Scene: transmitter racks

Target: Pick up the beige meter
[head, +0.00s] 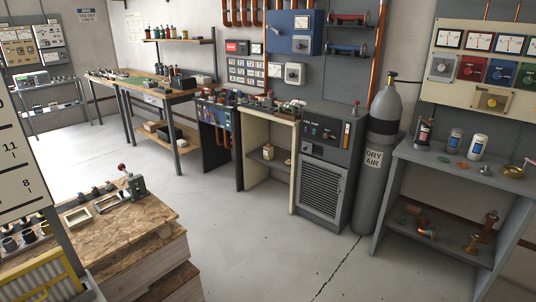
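I cannot pick out the beige meter for certain. A small beige object (267,152) stands on the shelf inside the cream bench in the middle; it is too small to tell whether it is a meter. Neither of my grippers is in view.
A grey cabinet (322,175) and a dry air cylinder (380,165) stand right of the cream bench. A grey table (415,158) with jars is at right. A chipboard-topped stack (115,240) is near at left. The middle floor (235,225) is clear.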

